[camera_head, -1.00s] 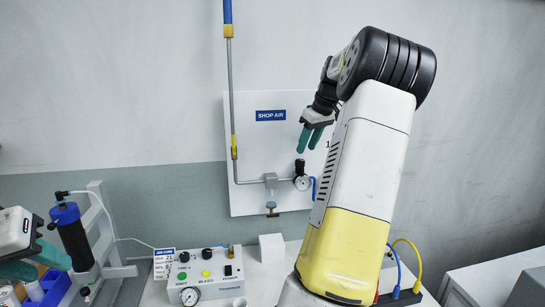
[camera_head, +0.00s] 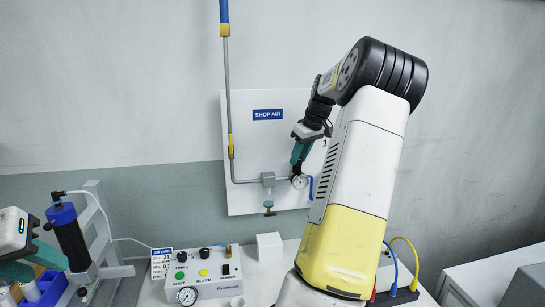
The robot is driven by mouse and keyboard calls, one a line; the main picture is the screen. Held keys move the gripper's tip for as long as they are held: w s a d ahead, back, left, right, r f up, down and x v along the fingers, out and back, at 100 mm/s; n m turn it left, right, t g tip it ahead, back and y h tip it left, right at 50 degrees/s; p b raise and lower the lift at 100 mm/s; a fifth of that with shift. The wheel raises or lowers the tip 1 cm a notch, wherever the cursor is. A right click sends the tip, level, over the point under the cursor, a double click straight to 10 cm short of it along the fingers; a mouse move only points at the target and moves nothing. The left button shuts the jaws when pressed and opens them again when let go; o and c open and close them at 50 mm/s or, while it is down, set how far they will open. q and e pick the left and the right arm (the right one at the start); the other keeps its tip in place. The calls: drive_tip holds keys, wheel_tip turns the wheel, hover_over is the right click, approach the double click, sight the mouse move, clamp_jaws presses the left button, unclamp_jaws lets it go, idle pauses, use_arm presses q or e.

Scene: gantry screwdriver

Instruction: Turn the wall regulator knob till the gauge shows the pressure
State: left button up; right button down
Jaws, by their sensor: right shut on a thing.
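The wall regulator is on the white SHOP AIR panel (camera_head: 250,145). Its small round white gauge (camera_head: 299,183) shows just below my right gripper (camera_head: 298,166), but the dial is too small to read. My right gripper points down with its teal fingers shut around the top of the regulator, where the black knob sits.
A control box (camera_head: 205,272) with a gauge (camera_head: 187,296) and several buttons stands on the bench beside a small white block (camera_head: 270,247). A stand with a dark blue-topped cylinder (camera_head: 70,237) is at the left. A metal pipe (camera_head: 230,110) runs down the panel's left side.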

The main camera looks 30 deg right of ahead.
drive_tip(key=shift+m, duration=0.4)
drive_tip(key=m, duration=0.1)
drive_tip(key=m+h, duration=0.1)
drive_tip(key=m, duration=0.1)
drive_tip(key=m+h, duration=0.1)
drive_tip(key=shift+a+m, duration=0.3)
drive_tip(key=shift+m, duration=0.1)
drive_tip(key=m+h, duration=0.1)
drive_tip(key=m, duration=0.1)
drive_tip(key=m+h, duration=0.1)
drive_tip(key=m, duration=0.1)
drive_tip(key=shift+w+a+m+g, duration=0.1)
drive_tip(key=shift+m+g, duration=0.3)
drive_tip(key=c, duration=1.3)
unclamp_jaws()
drive_tip(key=shift+c, duration=0.2)
drive_tip(key=v, duration=0.7)
drive_tip(key=shift+r, duration=0.4)
